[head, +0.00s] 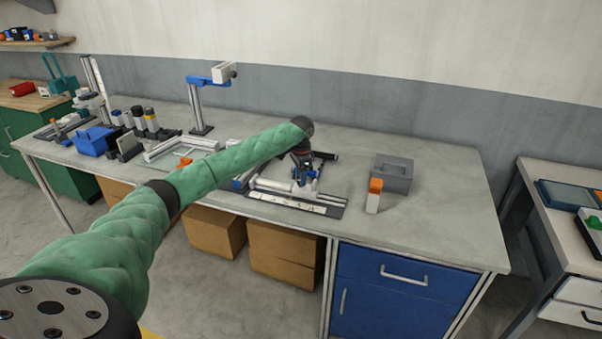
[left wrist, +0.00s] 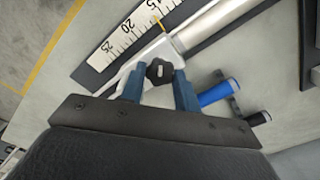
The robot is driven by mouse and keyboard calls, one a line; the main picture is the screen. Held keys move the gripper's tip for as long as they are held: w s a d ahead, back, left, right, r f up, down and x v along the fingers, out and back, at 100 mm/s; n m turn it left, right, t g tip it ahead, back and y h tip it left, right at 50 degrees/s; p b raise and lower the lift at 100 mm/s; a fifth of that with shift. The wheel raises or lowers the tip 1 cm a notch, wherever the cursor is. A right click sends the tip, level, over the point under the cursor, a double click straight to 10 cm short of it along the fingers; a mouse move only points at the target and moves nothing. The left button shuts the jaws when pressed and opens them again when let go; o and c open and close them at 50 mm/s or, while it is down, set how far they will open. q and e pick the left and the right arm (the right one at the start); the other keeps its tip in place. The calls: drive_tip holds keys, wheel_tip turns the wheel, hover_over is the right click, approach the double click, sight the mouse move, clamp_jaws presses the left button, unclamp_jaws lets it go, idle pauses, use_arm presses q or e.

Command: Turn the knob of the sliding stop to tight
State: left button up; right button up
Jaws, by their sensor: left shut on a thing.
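The knob (left wrist: 159,72) is small, dark and lobed, with a pale mark on its face. It shows in the left wrist view between the two blue fingertips of my left gripper (left wrist: 160,86), which is shut on it. The pale sliding stop (left wrist: 143,57) under the knob sits beside a white ruler scale (left wrist: 128,36) with black numbers. In the head view my left gripper (head: 303,178) reaches down over the ruler device (head: 330,210) near the table's front edge, and the knob is hidden there. I cannot read how tight the knob is. My right gripper is not in view.
A blue-handled rod (left wrist: 218,92) and a black one lie right of the fingers. On the table (head: 440,215), an orange-topped block (head: 374,196) and a grey box (head: 392,172) stand right of the gripper. A blue-armed stand (head: 197,108) rises behind. The table's right end is clear.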

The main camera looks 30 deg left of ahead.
use_arm(q)
drive_tip(key=m+p, duration=0.1)
drive_tip(key=m, duration=0.1)
drive_tip(key=shift+r+m, duration=0.15)
drive_tip(key=shift+m, duration=0.25)
drive_tip(key=m, duration=0.3)
drive_tip(key=shift+m+p, duration=0.3)
drive_tip(key=shift+p, duration=0.05)
drive_tip(key=m, duration=0.2)
drive_tip(key=shift+m, duration=0.4)
drive_tip(key=m, duration=0.4)
drive_tip(key=shift+w+m, duration=0.1)
drive_tip(key=shift+m, duration=1.1)
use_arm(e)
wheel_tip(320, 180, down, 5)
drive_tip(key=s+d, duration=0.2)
use_arm(q)
drive_tip(key=m, duration=0.2)
drive_tip(key=shift+m, duration=2.2)
drive_tip(key=m, duration=0.2)
drive_tip(key=shift+m+b, duration=0.3)
drive_tip(key=shift+b, duration=0.1)
drive_tip(key=shift+m, duration=1.7)
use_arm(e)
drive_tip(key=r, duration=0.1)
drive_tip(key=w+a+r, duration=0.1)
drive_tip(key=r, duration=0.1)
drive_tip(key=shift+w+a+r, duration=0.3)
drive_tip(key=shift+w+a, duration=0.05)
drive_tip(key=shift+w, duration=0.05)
